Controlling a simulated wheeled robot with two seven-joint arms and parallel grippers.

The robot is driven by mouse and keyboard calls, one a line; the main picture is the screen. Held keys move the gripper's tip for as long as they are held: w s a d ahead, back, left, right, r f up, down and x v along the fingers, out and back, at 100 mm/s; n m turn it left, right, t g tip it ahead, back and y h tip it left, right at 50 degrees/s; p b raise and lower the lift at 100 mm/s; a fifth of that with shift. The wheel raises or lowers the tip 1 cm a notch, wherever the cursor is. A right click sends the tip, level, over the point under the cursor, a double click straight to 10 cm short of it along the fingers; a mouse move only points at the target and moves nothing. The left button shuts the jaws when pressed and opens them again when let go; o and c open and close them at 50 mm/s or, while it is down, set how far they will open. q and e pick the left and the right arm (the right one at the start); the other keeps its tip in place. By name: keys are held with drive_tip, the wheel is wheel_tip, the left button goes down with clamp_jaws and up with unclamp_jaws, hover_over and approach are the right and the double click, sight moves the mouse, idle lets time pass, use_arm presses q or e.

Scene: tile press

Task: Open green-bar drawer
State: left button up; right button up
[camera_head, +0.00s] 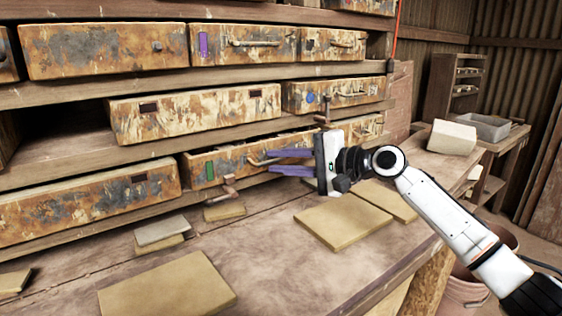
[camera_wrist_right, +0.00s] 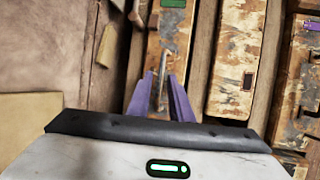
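The green-bar drawer (camera_head: 232,163) is in the lower part of the rack, with a worn, paint-flaked front. Its green bar (camera_head: 210,169) is near the left end of the front and also shows at the top of the right wrist view (camera_wrist_right: 175,4). A metal handle (camera_head: 262,161) sticks out right of the bar. My right gripper (camera_head: 277,162) has purple fingers reaching in from the right. In the right wrist view the handle (camera_wrist_right: 162,66) lies between the fingertips, with space between them; contact is unclear. My left gripper is out of view.
Drawers with purple (camera_head: 203,45) and blue (camera_head: 310,98) marks are above. Tan tiles (camera_head: 343,215) lie on the bench (camera_head: 265,255) below. A small handled tool (camera_head: 229,187) stands on a tile just below the green-bar drawer's front.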

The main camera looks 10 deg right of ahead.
clamp_jaws()
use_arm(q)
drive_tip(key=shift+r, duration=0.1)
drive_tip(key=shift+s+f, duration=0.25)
use_arm(e)
drive_tip(key=shift+f, duration=0.1)
idle(0.5)
idle(0.3)
